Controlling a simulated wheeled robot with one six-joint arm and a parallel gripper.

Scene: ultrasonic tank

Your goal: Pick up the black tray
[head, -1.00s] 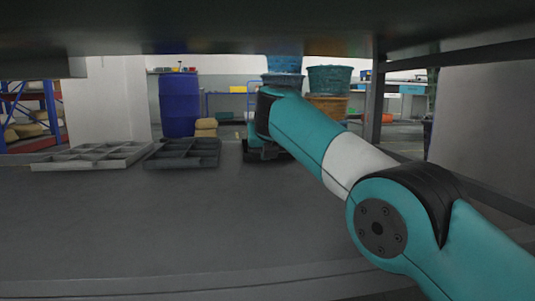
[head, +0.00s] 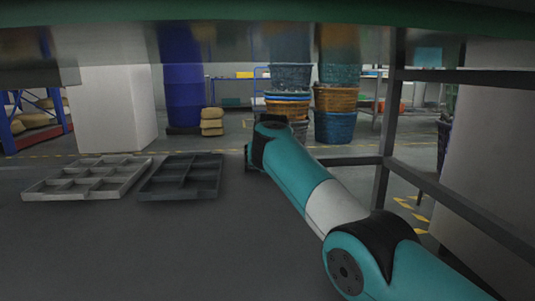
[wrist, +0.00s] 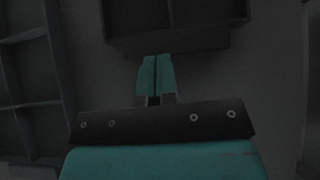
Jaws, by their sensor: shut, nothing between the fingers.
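The black tray (head: 180,190) is a dark, divided tray lying flat on the grey surface, left of my arm in the head view. In the wrist view its dark wall (wrist: 170,42) and part of its compartments show at the top, in dim light. My gripper (wrist: 156,62) has its teal fingers together and empty, pointing toward the tray's near wall. They look apart from the tray, but the height between them is hard to judge. In the head view my arm hides the fingers.
A lighter grey divided tray (head: 85,190) lies just left of the black tray; its edge also shows at the left of the wrist view (wrist: 62,70). A metal frame post (head: 390,110) stands right of my arm. The front surface is clear.

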